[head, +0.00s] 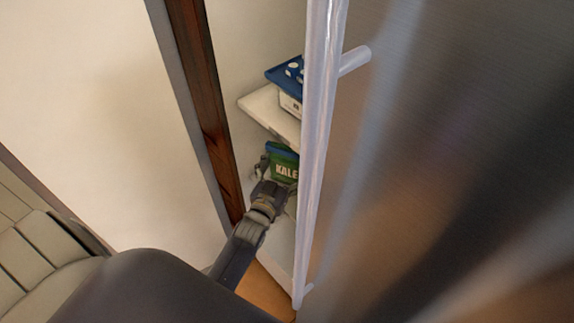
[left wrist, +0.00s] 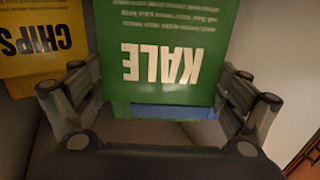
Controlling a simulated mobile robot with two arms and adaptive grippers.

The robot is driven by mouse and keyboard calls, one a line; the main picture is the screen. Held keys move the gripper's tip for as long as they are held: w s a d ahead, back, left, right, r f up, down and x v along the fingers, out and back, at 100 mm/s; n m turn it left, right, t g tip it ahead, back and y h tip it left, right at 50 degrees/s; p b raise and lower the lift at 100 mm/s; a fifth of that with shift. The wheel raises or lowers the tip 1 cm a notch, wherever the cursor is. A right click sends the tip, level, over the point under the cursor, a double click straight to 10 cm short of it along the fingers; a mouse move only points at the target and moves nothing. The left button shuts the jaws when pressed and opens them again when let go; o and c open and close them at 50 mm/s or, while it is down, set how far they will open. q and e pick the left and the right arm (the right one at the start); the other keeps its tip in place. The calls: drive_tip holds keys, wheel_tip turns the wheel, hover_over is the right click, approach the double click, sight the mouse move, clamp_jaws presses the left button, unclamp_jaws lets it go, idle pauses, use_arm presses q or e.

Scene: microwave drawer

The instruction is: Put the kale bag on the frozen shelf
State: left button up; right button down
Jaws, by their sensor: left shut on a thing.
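The green kale bag (head: 283,167) with white lettering is in the head view, between the wooden post and the metal handle. My left gripper (head: 268,178) is at the bag and shut on it. In the left wrist view the bag (left wrist: 175,55) fills the upper middle, its lettering upside down, between the two fingers (left wrist: 160,95). A white shelf (head: 262,108) is above the bag in the head view. The handle hides the right side of the shelf area. My right gripper is not in view.
A blue-topped box (head: 287,72) sits on the white shelf. A yellow chips bag (left wrist: 42,42) is beside the kale bag in the left wrist view. A long metal handle (head: 322,130) on a steel door (head: 450,150) stands close on the right. A wooden post (head: 207,100) is on the left.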

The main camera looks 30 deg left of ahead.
use_arm(q)
drive_tip(key=shift+f+b, duration=0.3)
idle(0.4)
drive_tip(key=o, duration=1.1)
drive_tip(key=shift+r, duration=0.1)
